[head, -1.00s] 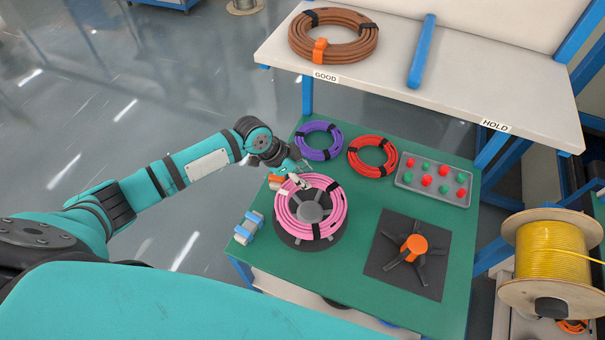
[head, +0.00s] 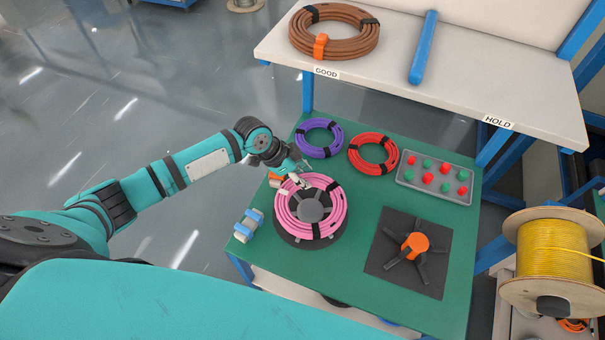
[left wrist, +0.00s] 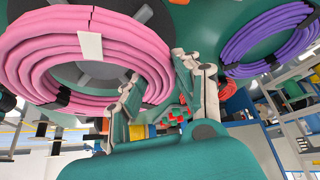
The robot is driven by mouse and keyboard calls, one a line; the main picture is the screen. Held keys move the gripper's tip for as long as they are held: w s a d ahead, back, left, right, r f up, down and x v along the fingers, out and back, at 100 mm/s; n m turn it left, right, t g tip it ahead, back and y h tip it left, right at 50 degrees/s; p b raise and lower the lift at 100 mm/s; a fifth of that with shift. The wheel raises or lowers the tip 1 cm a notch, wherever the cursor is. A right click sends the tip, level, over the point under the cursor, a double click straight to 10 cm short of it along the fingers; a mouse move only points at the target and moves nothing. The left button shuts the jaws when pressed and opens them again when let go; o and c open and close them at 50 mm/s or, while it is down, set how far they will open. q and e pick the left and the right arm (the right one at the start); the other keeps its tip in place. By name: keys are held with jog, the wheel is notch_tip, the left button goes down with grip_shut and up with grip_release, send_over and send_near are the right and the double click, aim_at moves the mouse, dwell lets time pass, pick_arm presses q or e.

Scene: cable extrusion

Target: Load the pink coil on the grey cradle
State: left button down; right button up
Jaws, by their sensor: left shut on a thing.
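The pink coil (head: 334,215) lies around the hub of the grey cradle (head: 311,207) at the left of the green table. The cradle's dark round base shows below the coil. In the left wrist view, the pink coil (left wrist: 30,60) fills the upper left, with a white band and dark ties. My left gripper (head: 300,181) is shut on the coil's far rim. Its fingers (left wrist: 162,88) also show in the left wrist view, one on each side of the rim. I cannot tell whether the coil rests fully on the cradle. My right gripper is not in view.
A purple coil (head: 319,151) and a red coil (head: 390,156) lie behind. A button tray (head: 435,178) is at the right, and an orange-hubbed cradle (head: 415,246) stands at front right. A shelf (head: 460,80) overhangs the back. A yellow spool (head: 552,252) stands right of the table.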

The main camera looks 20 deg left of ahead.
pick_arm(q)
jog(key=shift+f, duration=0.15)
jog(key=shift+f+b, duration=0.55)
jog(key=shift+f, duration=0.1)
jog(key=shift+f, duration=0.4)
dwell(0.5)
jog(key=c, duration=0.9)
grip_release()
jog(key=shift+o, duration=0.2)
jog(key=shift+f, duration=0.1)
notch_tip(320, 180, up, 8)
jog(key=p, duration=0.7)
